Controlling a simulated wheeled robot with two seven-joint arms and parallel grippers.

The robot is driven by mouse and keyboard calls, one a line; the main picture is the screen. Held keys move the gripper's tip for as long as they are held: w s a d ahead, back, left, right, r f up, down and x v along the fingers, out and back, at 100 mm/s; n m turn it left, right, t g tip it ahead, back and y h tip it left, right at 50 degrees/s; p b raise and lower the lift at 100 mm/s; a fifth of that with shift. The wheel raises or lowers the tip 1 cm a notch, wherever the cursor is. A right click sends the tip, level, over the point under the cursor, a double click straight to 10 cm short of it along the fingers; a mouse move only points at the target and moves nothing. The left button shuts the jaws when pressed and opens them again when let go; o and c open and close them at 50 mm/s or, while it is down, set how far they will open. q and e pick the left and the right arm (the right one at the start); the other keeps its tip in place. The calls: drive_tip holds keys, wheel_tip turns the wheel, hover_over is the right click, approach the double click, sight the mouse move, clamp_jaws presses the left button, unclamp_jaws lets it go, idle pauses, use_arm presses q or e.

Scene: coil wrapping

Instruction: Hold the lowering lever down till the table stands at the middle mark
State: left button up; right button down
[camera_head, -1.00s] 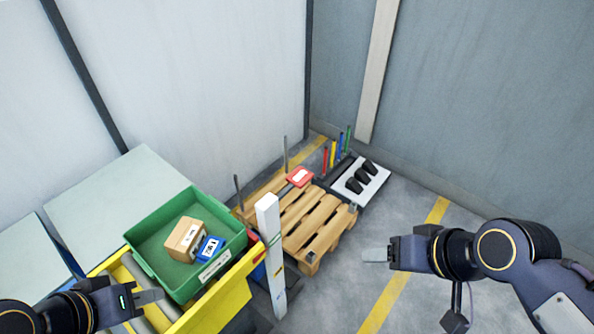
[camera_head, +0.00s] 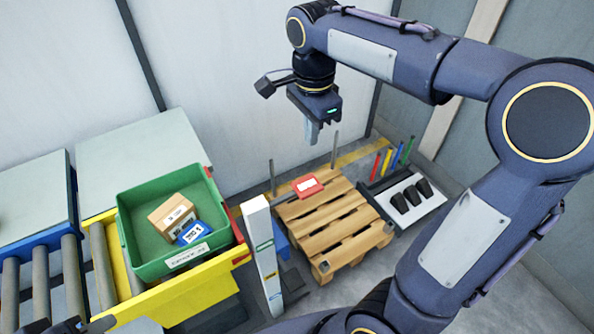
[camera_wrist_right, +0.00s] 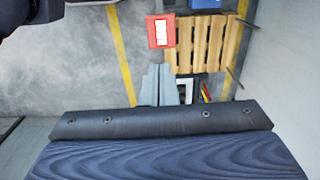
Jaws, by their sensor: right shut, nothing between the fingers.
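The yellow table (camera_head: 205,300) with rollers carries a green crate (camera_head: 140,255). A white post (camera_head: 256,222) with green, yellow and blue marks stands at its right corner. A red piece (camera_head: 241,256) on the table's edge is beside the post; I cannot tell which mark it meets. Three black pedal-like levers (camera_head: 409,195) sit on a white plate to the right; which one lowers is not readable. My right gripper (camera_head: 312,132) is shut and empty, high above the pallet's far side; its fingers also show in the right wrist view (camera_wrist_right: 155,85). My left gripper barely shows at bottom left.
A wooden pallet (camera_head: 335,232) with a red box (camera_head: 307,186) lies between post and levers. Thin coloured posts (camera_head: 393,158) stand behind the levers. Two grey uprights rise behind the pallet. Walls close off the back. A brown box and blue packet lie in the crate.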

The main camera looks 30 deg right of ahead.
sight(309, 185)
drive_tip(key=shift+a, duration=0.1)
wheel_tip(309, 185, down, 14)
idle(0.7)
